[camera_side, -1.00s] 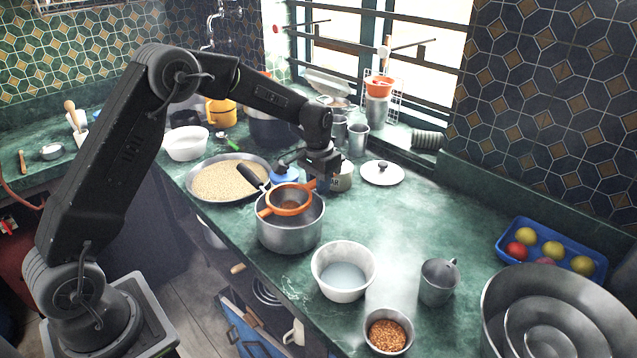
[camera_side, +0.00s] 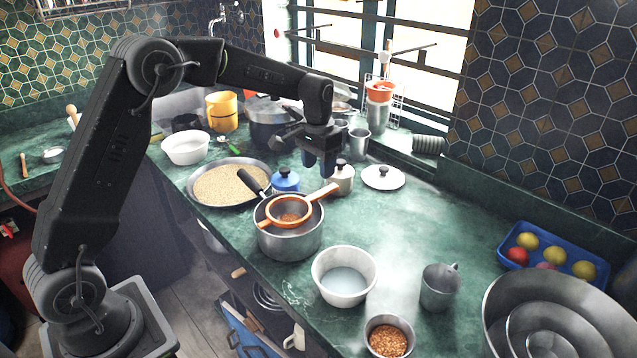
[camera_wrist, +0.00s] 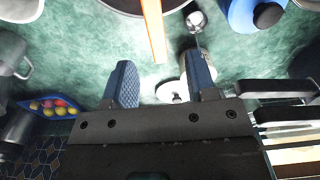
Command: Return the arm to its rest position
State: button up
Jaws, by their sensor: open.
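My gripper (camera_side: 318,168) is open and empty, in the air above the green counter, behind and above the orange strainer (camera_side: 287,211). In the wrist view its two blue-lined fingers (camera_wrist: 160,84) stand apart with nothing between them but counter and a white lid behind. The strainer rests across the rim of the steel pot (camera_side: 290,241), its orange handle pointing up and right. The handle also shows at the top of the wrist view (camera_wrist: 154,28), apart from the fingers. My arm is raised and stretched over the counter.
A steel canister (camera_side: 342,178) and a blue-lidded jar (camera_side: 285,181) stand close below my gripper. A white lid (camera_side: 383,177) lies to the right. A grain pan (camera_side: 231,184) is left of the pot. A white bowl (camera_side: 344,277) and a grey mug (camera_side: 439,287) stand in front.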

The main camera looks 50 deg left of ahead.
jog(key=s+d+r+t, duration=0.1)
jog(key=s+r, duration=0.2)
jog(key=r, duration=0.3)
jog(key=s+d+r, duration=0.2)
jog(key=s+r, duration=0.2)
jog(key=r, duration=0.2)
jog(key=s+d+t, duration=0.2)
jog(key=s, duration=1)
jog(key=s+d+f+t, duration=0.1)
jog(key=s+d+t, duration=0.1)
jog(key=s, duration=1)
jog(key=shift+d, duration=0.2)
jog(key=shift+w+f, duration=0.1)
